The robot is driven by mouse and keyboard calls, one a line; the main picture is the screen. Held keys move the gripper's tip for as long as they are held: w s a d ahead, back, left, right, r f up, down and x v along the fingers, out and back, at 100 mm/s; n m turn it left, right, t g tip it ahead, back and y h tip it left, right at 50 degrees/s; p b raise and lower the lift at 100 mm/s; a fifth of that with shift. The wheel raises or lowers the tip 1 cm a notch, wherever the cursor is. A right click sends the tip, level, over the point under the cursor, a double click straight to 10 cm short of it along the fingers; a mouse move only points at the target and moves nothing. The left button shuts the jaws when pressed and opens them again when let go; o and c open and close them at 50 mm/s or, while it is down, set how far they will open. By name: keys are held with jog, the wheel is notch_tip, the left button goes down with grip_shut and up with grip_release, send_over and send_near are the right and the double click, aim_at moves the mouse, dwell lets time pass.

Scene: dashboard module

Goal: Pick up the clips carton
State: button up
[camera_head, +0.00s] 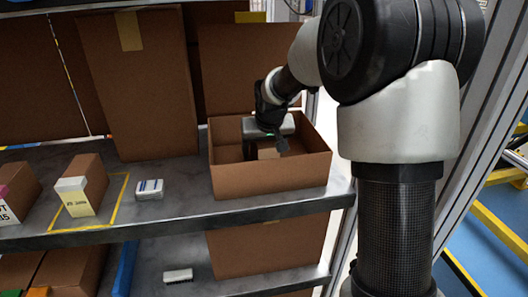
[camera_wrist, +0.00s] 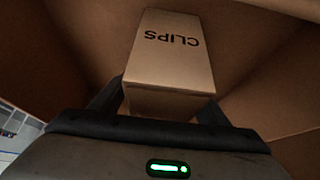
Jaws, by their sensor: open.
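The clips carton (camera_wrist: 170,55) is a small plain brown box with "CLIPS" printed on its face, upside down in the wrist view. It is inside a larger open brown box (camera_head: 275,178) on the shelf, and a bit of the carton (camera_head: 268,153) shows in the head view. My gripper (camera_wrist: 157,112) is open and reaches down into the large box. Its two dark fingers are on either side of the carton's near end. Whether they touch it cannot be told. The carton's lower part is hidden.
The large box's walls stand close around my gripper. A tall brown carton (camera_head: 138,85) stands behind left. Another brown box (camera_head: 270,248) is on the shelf below.

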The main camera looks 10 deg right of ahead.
jog(key=shift+f, duration=0.25)
dwell(0.5)
jog(key=c, duration=1.4)
jog(key=shift+r, duration=0.15)
jog(key=shift+c, duration=0.4)
